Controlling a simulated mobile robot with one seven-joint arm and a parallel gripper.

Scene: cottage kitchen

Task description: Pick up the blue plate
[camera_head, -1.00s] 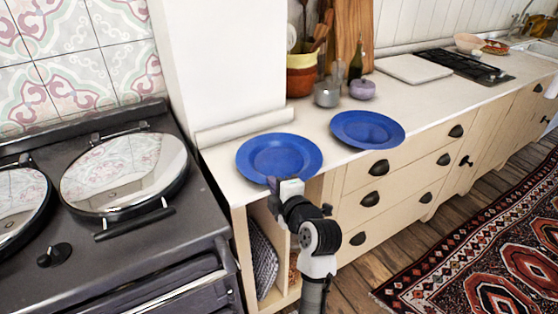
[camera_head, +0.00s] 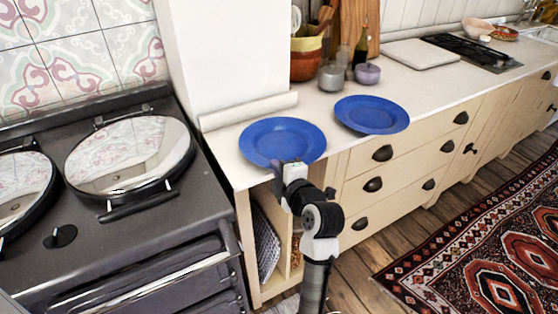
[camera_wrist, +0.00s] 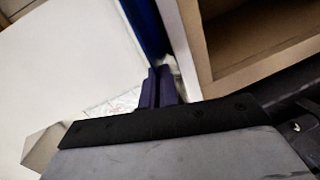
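Two blue plates are on the pale counter. The nearer left plate (camera_head: 270,139) sits at the counter's left front corner, beside the stove. The other plate (camera_head: 371,114) is farther right, near the front edge. My gripper (camera_head: 288,164) is at the front rim of the left plate, and its fingertips are partly hidden in the head view. In the wrist view, the dark fingers (camera_wrist: 158,86) are close together where a blue strip of the left plate (camera_wrist: 145,25) runs down to them. They appear shut on its rim.
A black stove (camera_head: 130,225) with round lids stands close on the left. Behind the plates are a white wall pillar (camera_head: 225,60), small pots (camera_head: 367,73) and a white board (camera_head: 420,53). Drawers with dark handles (camera_head: 382,153) front the counter. A patterned rug (camera_head: 490,250) lies right.

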